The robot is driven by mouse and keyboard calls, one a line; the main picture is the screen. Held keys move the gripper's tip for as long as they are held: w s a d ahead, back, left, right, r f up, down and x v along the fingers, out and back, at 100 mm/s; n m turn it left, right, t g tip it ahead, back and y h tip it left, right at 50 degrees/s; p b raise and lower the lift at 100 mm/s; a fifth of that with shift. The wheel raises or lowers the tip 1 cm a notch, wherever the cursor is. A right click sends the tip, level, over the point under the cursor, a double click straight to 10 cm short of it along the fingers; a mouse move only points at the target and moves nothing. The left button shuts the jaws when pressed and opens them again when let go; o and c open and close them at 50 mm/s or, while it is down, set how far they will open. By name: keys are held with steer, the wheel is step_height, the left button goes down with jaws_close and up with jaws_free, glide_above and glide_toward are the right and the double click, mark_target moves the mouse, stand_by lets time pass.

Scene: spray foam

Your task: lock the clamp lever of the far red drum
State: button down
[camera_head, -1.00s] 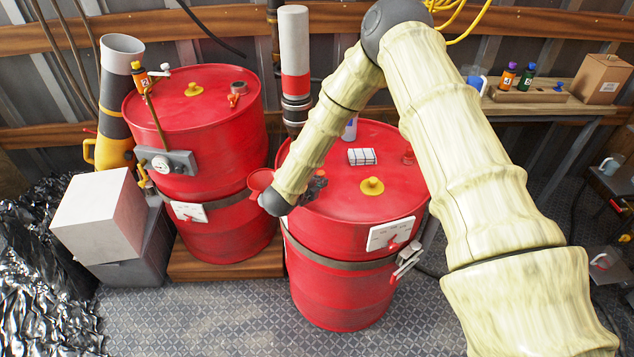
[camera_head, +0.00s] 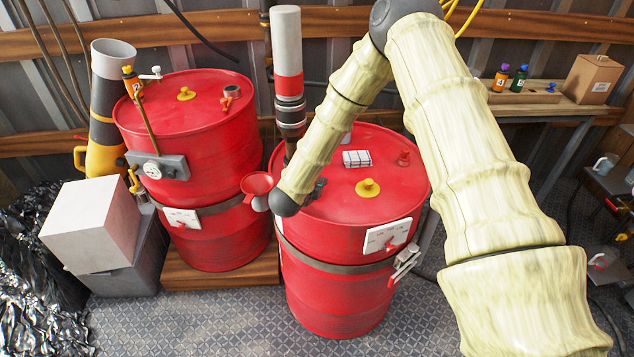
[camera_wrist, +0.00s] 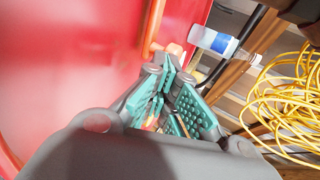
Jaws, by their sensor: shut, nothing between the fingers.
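Two red drums stand side by side. The left, farther drum (camera_head: 190,120) is on a wooden pallet and has a white plate (camera_head: 182,218) with a red part at its band. Its clamp lever cannot be made out. The nearer drum (camera_head: 335,300) has a metal clamp lever (camera_head: 406,264) on its right side. My gripper (camera_head: 318,188) is a dark shape, mostly hidden behind my forearm, over the nearer drum's lid. In the wrist view my gripper (camera_wrist: 170,70) has teal pads and its fingers are together, empty. A red surface and an orange bar (camera_wrist: 152,28) lie just beyond the fingertips.
A red funnel (camera_head: 257,184) is beside my forearm, between the drums. A grey-and-red pipe (camera_head: 288,70) rises behind. A white box (camera_head: 92,225) stands left of the far drum. A bottle (camera_wrist: 213,40) and yellow cable (camera_wrist: 285,100) show in the wrist view. Front floor is clear.

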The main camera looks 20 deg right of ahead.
steer(key=shift+a, duration=0.1)
steer(key=shift+s+a, duration=0.15)
steer(key=shift+a, duration=0.5)
steer(key=shift+s+a+f+b, duration=0.1)
steer(key=shift+s+a+b, duration=0.05)
steer(key=shift+a+b, duration=0.15)
steer(key=s+a+b, duration=0.1)
steer(key=s+a, duration=0.1)
steer(key=shift+s+a+f, duration=0.15)
steer(key=shift+s+a, duration=0.1)
steer(key=shift+s, duration=0.1)
steer(key=s+d+b+v, duration=0.1)
steer(key=b+v, duration=0.2)
steer(key=v, duration=0.7)
steer(key=s+a+f+n+g+y, duration=0.1)
steer(key=s+f+n+y, duration=0.3)
steer(key=s+f+n, duration=0.55)
steer(key=s+a+f+n+g+y, duration=0.1)
steer(key=s+a+f+n+y, duration=0.15)
steer(key=s+f+n, duration=0.65)
steer(key=s+d+f+n+g+y, duration=0.1)
steer(key=s+f+n+g, duration=0.2)
steer(key=s, duration=0.7)
steer(key=s+d+f+n+g+y, duration=0.1)
steer(key=s+f+n+g+y, duration=0.1)
steer(key=s+f+n, duration=0.4)
steer(key=s+f+g, duration=0.1)
steer(key=s, duration=0.3)
steer(key=shift+s+f, duration=0.2)
steer(key=shift+f, duration=0.15)
